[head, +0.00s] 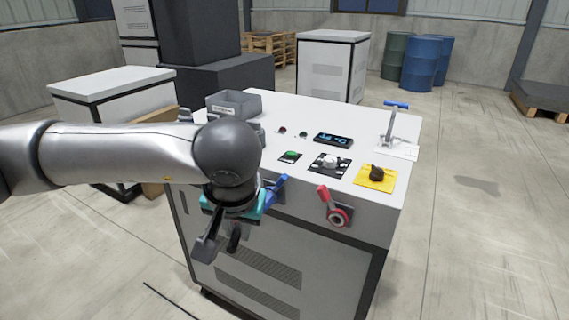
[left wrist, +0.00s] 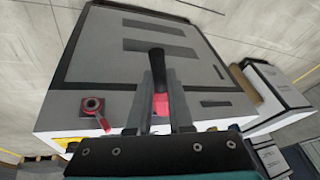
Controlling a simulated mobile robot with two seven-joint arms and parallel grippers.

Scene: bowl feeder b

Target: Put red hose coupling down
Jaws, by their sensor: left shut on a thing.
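My left gripper (head: 222,238) hangs in front of the white cabinet's front face. In the left wrist view its two grey fingers (left wrist: 160,88) are shut on the red hose coupling (left wrist: 160,104), with a black part (left wrist: 157,62) sticking out past the fingertips. In the head view the dark end of the coupling (head: 235,238) shows beside the fingers; its red part is hidden there. The held coupling appears apart from the cabinet, though the gap is hard to judge. My right gripper is not in view.
The white cabinet (head: 275,108) carries a grey bin (head: 234,103), a display (head: 333,140), a yellow-plated knob (head: 376,176) and a toggle clamp (head: 390,128). A red-handled valve (head: 335,208) and a blue lever (head: 274,191) stick out in front.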

